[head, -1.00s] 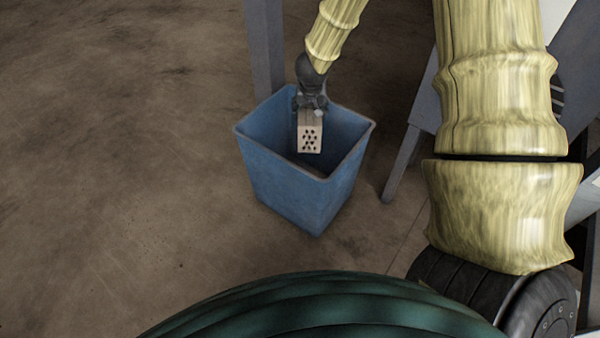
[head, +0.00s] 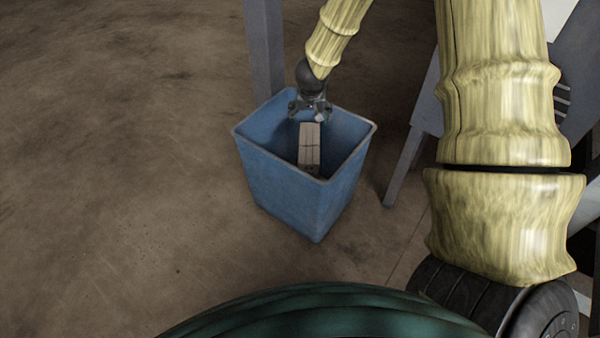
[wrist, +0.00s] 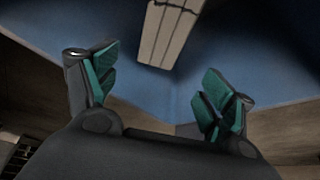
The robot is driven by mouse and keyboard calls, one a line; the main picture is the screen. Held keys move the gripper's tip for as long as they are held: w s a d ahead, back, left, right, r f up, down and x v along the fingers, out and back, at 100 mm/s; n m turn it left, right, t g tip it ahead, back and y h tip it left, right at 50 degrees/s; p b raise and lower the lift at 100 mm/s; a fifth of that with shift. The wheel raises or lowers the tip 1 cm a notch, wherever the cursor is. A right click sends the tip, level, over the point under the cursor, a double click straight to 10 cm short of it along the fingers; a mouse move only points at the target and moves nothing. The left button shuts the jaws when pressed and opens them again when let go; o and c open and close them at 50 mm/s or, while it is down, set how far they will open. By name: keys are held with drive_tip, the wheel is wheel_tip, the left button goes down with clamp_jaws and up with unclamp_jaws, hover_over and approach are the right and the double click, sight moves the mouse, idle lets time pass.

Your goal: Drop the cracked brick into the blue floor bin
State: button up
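The cracked brick (head: 309,145) is inside the blue floor bin (head: 290,200), apart from my gripper, with dark crack lines on its pale face. Its lower end is hidden by the bin's near wall. In the wrist view the brick (wrist: 167,32) shows beyond the fingers, against the blue bin wall (wrist: 230,65). My gripper (head: 310,116) is over the bin's opening, above the brick. In the wrist view my gripper (wrist: 158,92) has its two green-padded fingers spread wide with nothing between them.
A grey post (head: 265,50) stands right behind the bin. A grey slanted leg (head: 403,165) stands to the bin's right. The brown concrete floor (head: 120,170) to the left is clear.

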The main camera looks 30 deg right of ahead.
drive_tip(key=shift+f, duration=0.15)
drive_tip(key=v, duration=1.2)
drive_tip(key=shift+d, duration=0.1)
idle(0.6)
